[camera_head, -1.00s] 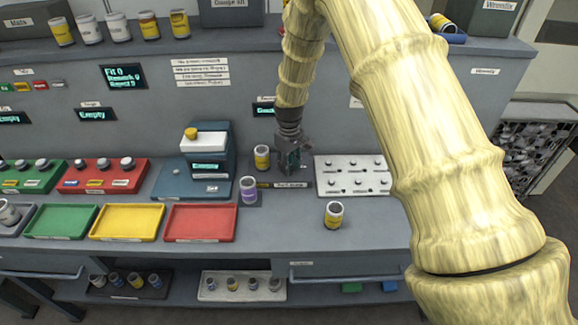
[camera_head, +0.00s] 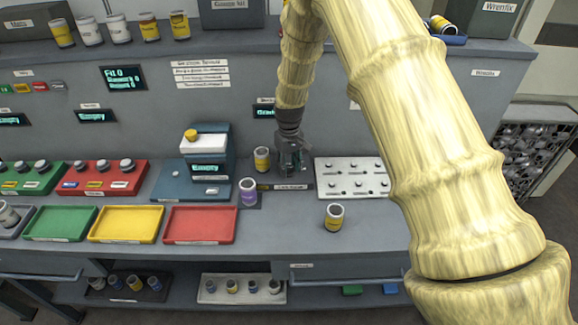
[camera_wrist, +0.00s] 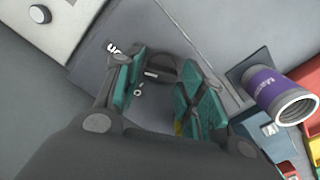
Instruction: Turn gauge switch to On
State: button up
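My gripper (camera_head: 293,169) is over the bench, just left of the white pegged board. In the wrist view its two teal-padded fingers (camera_wrist: 166,80) are apart, with a gap between them. A small dark knob (camera_wrist: 164,70), which looks like the gauge switch, shows at the far end of that gap. I cannot tell whether a finger touches it. Small white lettering lies near the left finger, partly covered, so the knob's setting is unclear. In the head view the gripper hides the knob.
A purple-labelled can (camera_head: 248,192) stands close at the gripper's left; it also shows in the wrist view (camera_wrist: 278,95). A yellow-labelled can (camera_head: 262,159) stands behind it, another (camera_head: 334,216) at the front right. The white board (camera_head: 352,178) is at right.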

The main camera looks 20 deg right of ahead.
aim_at(289, 168)
jog(key=shift+o, duration=0.8)
notch_tip(289, 168, up, 12)
dwell(0.5)
